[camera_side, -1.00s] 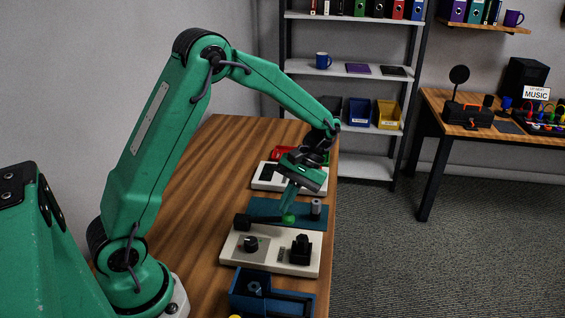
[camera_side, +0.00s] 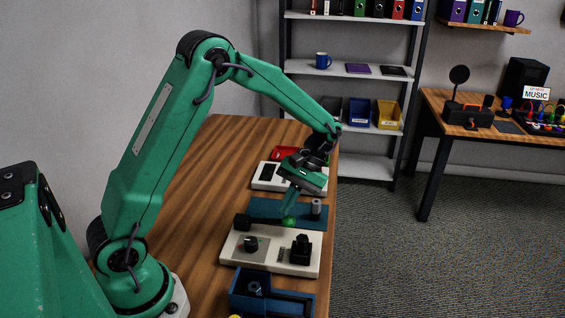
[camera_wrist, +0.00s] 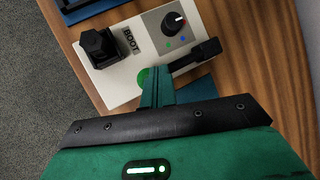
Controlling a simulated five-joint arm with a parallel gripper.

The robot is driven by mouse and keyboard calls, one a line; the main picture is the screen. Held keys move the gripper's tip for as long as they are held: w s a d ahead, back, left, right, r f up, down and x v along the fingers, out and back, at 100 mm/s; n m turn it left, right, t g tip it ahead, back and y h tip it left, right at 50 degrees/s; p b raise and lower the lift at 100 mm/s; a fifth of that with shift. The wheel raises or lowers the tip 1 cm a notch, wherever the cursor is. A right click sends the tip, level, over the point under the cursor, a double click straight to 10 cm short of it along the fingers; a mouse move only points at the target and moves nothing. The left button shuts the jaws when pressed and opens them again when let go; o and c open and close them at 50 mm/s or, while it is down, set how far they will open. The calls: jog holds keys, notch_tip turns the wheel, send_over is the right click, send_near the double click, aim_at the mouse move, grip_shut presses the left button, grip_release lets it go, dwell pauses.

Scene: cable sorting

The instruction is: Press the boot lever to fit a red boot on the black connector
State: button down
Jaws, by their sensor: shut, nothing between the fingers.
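The pale BOOT panel (camera_side: 270,261) lies on the table; it also shows in the wrist view (camera_wrist: 125,88). Along its far edge is the lever, with a black block (camera_side: 243,222) at one end, a dark bar (camera_wrist: 190,61) and a round green knob (camera_side: 289,222). My gripper (camera_side: 288,214) is shut and empty, pointing down with its tips at the green knob, which they partly cover in the wrist view (camera_wrist: 145,76). Contact looks likely but is hard to confirm. A black stepped block (camera_side: 301,250) stands on the panel; I cannot tell whether it holds the connector. No red boot is discernible.
A dial (camera_wrist: 174,21) sits on the panel. A teal mat (camera_side: 262,207) with a grey cylinder (camera_side: 316,207) lies behind it. A blue tray (camera_side: 250,303) is in front, and another pale panel (camera_side: 267,184) is farther back. The table's left part is clear.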

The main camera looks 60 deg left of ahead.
jog(key=shift+w+d+f, duration=0.15)
jog(key=shift+f, duration=0.45)
dwell(1.0)
jog(key=shift+r, duration=0.15)
dwell(0.5)
jog(key=shift+s+a+r, duration=0.15)
jog(key=shift+r, duration=0.5)
jog(key=shift+s+a+r, duration=0.15)
jog(key=shift+s+r, duration=0.05)
jog(key=shift+r, duration=0.5)
jog(key=shift+s+a+r, duration=0.15)
jog(key=shift+r, duration=0.5)
jog(key=shift+r, duration=0.1)
jog(key=shift+s+a+r, duration=0.15)
jog(key=shift+s+r, duration=0.05)
jog(key=shift+r, duration=0.55)
jog(key=shift+s+a+r, duration=0.15)
jog(key=shift+a+r, duration=0.05)
jog(key=shift+r, duration=0.6)
jog(key=shift+s+a+r, duration=0.15)
jog(key=shift+s+r, duration=0.05)
jog(key=shift+r, duration=0.55)
jog(key=shift+r, duration=0.1)
